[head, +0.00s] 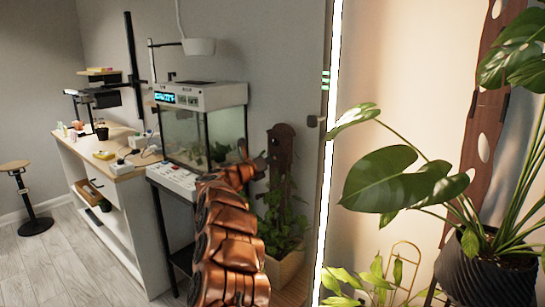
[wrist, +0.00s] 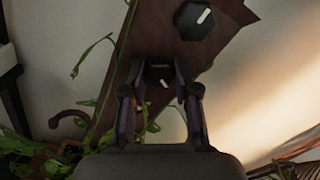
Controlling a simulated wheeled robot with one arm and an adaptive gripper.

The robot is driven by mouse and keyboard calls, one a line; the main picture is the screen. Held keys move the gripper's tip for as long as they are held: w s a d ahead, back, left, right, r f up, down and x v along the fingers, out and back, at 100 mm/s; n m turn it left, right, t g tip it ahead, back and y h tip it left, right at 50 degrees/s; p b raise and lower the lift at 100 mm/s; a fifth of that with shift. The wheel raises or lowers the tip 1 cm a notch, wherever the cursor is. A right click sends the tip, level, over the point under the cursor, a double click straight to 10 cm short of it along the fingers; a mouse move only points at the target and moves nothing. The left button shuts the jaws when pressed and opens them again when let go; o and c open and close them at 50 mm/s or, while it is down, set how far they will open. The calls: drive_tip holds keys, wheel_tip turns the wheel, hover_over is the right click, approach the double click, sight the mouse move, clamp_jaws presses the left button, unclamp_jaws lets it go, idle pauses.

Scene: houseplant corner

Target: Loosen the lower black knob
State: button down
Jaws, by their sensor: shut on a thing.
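A brown board (wrist: 150,40) stands slanted in the wrist view, with two black knobs on it. The upper knob (wrist: 197,20) is six-sided with a white mark and is clear of my fingers. The lower black knob (wrist: 159,73) sits between my fingertips, with a small white mark showing. My gripper (wrist: 160,88) is shut on this lower knob, with a finger at each side. In the head view, my gripper (head: 256,165) reaches the left side of the board (head: 281,148); the knobs are hard to make out there.
Green leaves (wrist: 92,55) hang beside the board, and a planter (head: 285,268) stands below it. A glass tank (head: 215,130) is left of my arm. A large-leaved plant (head: 400,185) stands at right, past a bright light strip (head: 329,150).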

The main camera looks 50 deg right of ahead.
drive_tip(key=shift+r+n+p, duration=0.15)
drive_tip(key=shift+n+p, duration=9.35)
drive_tip(key=shift+n, duration=2.3)
drive_tip(key=c, duration=0.9)
unclamp_jaws()
drive_tip(key=shift+o, duration=0.2)
drive_tip(key=shift+a, duration=0.1)
drive_tip(key=s+a, duration=0.1)
drive_tip(key=a, duration=1)
drive_tip(key=shift+a, duration=0.4)
